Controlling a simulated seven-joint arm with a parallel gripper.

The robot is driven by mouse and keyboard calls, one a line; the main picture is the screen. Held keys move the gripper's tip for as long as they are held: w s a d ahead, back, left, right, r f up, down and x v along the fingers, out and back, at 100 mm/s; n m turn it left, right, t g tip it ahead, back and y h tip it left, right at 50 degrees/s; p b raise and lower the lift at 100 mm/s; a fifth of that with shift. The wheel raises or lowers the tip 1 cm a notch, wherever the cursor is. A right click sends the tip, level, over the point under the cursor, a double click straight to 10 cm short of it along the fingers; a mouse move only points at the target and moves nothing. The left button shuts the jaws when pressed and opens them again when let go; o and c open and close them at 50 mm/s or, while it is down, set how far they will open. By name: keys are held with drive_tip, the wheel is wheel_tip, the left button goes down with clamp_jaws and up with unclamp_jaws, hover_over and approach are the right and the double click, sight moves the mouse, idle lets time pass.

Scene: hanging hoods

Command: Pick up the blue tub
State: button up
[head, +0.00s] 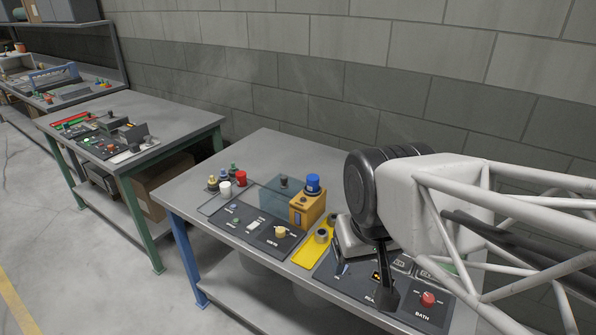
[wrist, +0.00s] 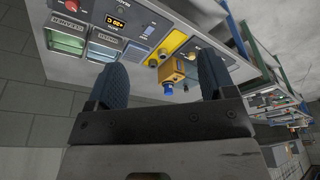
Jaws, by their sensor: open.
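The blue tub (head: 313,183) stands on top of a tan-yellow box (head: 306,209) on the near bench. It also shows in the wrist view (wrist: 168,89), small and beyond my fingers, between them in the picture. My gripper (head: 385,288) hangs over the right part of the bench in the head view, to the right of the tub and apart from it. In the wrist view my gripper (wrist: 162,60) has its two dark fingers spread wide with nothing held. The tub's underside is hidden.
A yellow mat (head: 310,254) with grey rings lies right of the box. Control panels (head: 259,222) with knobs line the bench front. Small bottles and white and red pots (head: 225,188) stand at its left. A block wall (head: 300,80) runs behind; a green-legged bench (head: 135,105) stands left.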

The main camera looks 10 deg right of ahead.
drive_tip(key=n+g+y, duration=0.2)
drive_tip(key=n+g, duration=0.1)
drive_tip(key=n, duration=1.5)
hover_over(313, 177)
drive_tip(key=f, duration=0.7)
drive_tip(key=d+f, duration=0.1)
drive_tip(key=f, duration=0.2)
drive_tip(key=shift+s+f, duration=0.35)
drive_tip(key=shift+f, duration=0.05)
drive_tip(key=shift+w+f, duration=0.2)
drive_tip(key=shift+w, duration=0.1)
drive_tip(key=shift+f, duration=0.1)
drive_tip(key=shift+a+f, duration=0.15)
drive_tip(key=shift+f, duration=1)
drive_tip(key=shift+f, duration=0.1)
